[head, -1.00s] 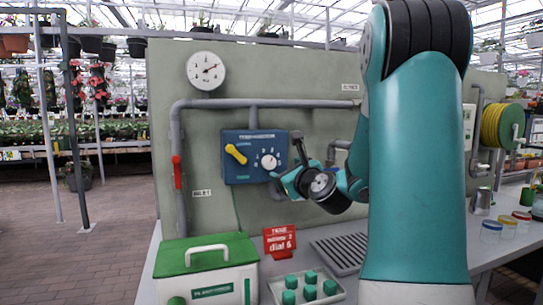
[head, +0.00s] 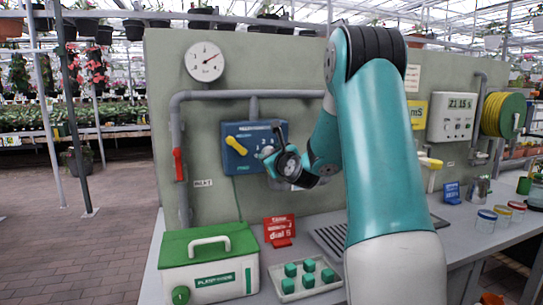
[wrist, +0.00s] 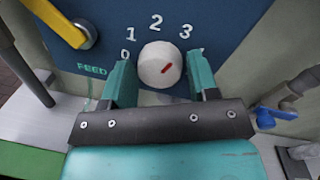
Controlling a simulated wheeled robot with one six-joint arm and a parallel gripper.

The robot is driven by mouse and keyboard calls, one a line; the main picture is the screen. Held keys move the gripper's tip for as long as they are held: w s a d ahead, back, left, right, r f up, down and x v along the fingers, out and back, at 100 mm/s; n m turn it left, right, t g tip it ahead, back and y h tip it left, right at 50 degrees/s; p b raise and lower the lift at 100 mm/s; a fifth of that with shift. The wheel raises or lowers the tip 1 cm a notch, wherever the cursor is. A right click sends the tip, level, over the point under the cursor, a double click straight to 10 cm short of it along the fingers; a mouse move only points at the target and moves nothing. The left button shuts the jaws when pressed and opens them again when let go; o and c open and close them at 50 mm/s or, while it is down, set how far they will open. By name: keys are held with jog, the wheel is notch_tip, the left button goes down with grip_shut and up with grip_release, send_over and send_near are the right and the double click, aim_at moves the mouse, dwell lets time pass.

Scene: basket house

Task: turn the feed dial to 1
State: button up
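The white round feed dial (wrist: 160,65) is on the blue panel (head: 236,148). Its red mark slants up to the right, toward the side of the 3. The figures 0 to 3 show around it, with 1 at the upper left; a further figure at the right is partly hidden by a finger. My gripper (wrist: 161,80) is open, with one teal finger on each side of the dial. Narrow gaps seem to show between fingers and dial; I cannot tell if either touches. In the head view my gripper (head: 268,152) is at the panel and hides most of the dial.
A yellow lever (head: 235,145) sits on the panel left of the dial. A red-handled valve (head: 179,165) is on the pipe further left.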

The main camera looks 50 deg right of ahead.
jog(key=c, duration=0.5)
jog(key=shift+c, duration=0.2)
jog(key=shift+n, duration=0.3)
jog(key=shift+a+n+g+h+b, duration=0.15)
jog(key=shift+n+g+b, duration=0.25)
jog(key=shift+n+b, duration=2.05)
jog(key=shift+n+g+h+b, duration=0.2)
jog(key=shift+n+g, duration=0.2)
jog(key=shift+n, duration=4.15)
jog(key=o, duration=0.9)
